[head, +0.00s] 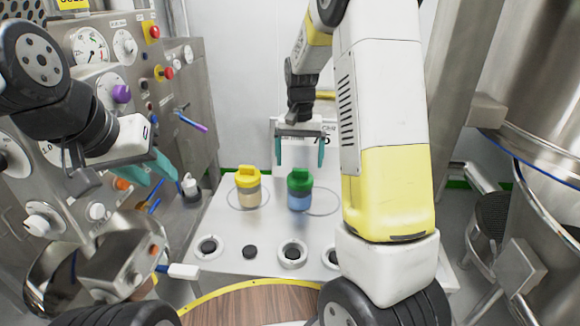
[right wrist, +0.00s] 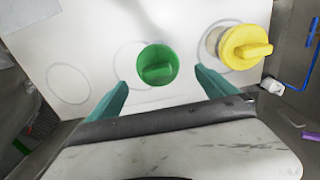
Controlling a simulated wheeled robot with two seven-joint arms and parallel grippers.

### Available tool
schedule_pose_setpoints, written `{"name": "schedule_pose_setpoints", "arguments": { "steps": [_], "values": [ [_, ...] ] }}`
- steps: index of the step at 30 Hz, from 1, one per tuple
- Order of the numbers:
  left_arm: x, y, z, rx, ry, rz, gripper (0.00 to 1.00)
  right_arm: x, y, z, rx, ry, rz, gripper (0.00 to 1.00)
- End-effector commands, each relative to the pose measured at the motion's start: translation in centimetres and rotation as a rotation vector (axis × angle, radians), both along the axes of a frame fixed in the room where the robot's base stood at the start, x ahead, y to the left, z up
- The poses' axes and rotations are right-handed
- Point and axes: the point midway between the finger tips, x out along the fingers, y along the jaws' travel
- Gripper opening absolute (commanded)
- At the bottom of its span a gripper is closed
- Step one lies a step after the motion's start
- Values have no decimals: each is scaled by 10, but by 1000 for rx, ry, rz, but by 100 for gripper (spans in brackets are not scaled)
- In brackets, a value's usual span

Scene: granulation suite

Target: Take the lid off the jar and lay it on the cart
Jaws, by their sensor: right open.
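Two jars stand upright on the white cart top (head: 225,225). One has a green lid (head: 300,179) over a blue body (head: 299,202); the other has a yellow lid (head: 247,176) over a beige body (head: 249,198). Both lids are on. My right gripper (head: 300,163) is open and empty above the green-lidded jar. In the right wrist view the green lid (right wrist: 157,65) lies between the fingertips, apart from both, and the yellow lid (right wrist: 245,48) is to the right. My left gripper (head: 160,184) hangs at the left by the control panel; its opening is unclear.
The control panel (head: 185,130) with gauges and knobs borders the cart on the left. Several round sockets line the cart's near side. A wooden round top (head: 255,303) is in front. A steel vessel (head: 545,90) stands at the right. Bare cart top surrounds the jars.

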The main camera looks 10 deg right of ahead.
Motion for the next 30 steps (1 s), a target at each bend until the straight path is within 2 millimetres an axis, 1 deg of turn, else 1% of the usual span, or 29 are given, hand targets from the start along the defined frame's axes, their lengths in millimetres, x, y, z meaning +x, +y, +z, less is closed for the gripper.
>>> {"name": "schedule_pose_setpoints", "arguments": {
  "steps": [3,6,8,11,16,17,21,23,24,26,27,30],
  "values": [
    [0,0,0,0,0,0,36,-1,-3,-20,-1,4,-1,96],
    [0,0,0,0,0,0,36,0,-3,-34,0,2,-1,96],
    [0,0,0,0,0,0,36,-1,-3,-39,0,2,-1,96],
    [0,0,0,0,0,0,36,0,-3,-44,0,0,-1,96],
    [0,0,0,0,0,0,36,0,-3,-44,1,-1,0,96],
    [0,0,0,0,0,0,36,0,-3,-43,1,-1,0,94],
    [0,0,0,0,0,0,36,0,-3,-43,1,-1,0,67],
    [0,0,0,0,0,0,36,0,-3,-43,1,-1,0,55],
    [0,0,0,0,0,0,36,0,-3,-43,1,-1,0,47],
    [0,0,0,0,0,0,36,0,-3,-43,1,-1,0,35],
    [0,0,0,0,0,0,36,0,-3,-43,1,-1,0,32],
    [0,0,0,0,0,0,36,0,-3,-43,1,-1,0,32]
  ]
}}
